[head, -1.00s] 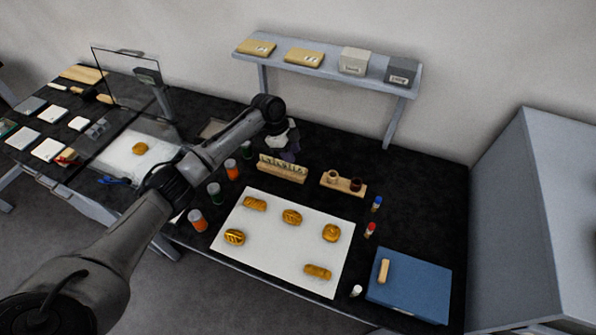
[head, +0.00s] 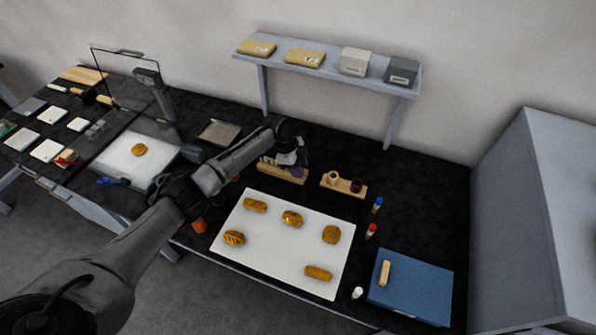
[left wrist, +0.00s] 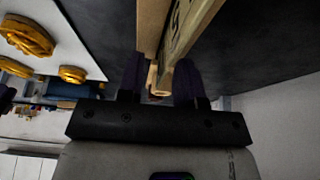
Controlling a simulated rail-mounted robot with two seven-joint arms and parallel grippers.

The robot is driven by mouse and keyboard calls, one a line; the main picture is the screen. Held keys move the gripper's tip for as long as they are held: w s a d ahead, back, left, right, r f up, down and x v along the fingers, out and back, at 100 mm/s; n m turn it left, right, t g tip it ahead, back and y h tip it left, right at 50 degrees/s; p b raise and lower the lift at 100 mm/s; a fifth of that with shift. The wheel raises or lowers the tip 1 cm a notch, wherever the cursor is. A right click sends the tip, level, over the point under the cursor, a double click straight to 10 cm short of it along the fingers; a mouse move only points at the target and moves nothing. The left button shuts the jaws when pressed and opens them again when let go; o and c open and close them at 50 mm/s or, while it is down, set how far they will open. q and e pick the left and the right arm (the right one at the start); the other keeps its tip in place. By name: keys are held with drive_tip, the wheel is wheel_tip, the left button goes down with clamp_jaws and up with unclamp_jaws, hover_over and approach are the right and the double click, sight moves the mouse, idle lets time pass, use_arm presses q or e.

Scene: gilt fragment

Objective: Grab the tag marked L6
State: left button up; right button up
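The wooden rack (head: 284,177) of small marked tags stands on the black table behind the white sheet, partly hidden by my left arm. My left gripper (head: 298,168) is at the rack's right part in the head view, pointing down. In the left wrist view, the dark fingers of the left gripper (left wrist: 161,78) stand apart, with pale wooden pieces (left wrist: 152,28) running up between and beyond them. A tan face with dark marks (left wrist: 180,28) shows there, but I cannot read it. I cannot tell which tag is L6.
A small wooden stand (head: 343,186) with two cups is to the right. A blue box (head: 415,285) lies front right. A shelf (head: 330,68) stands behind.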

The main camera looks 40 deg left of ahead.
use_arm(q)
drive_tip(key=shift+c, duration=0.3)
clamp_jaws()
drive_tip(key=shift+r, duration=0.15)
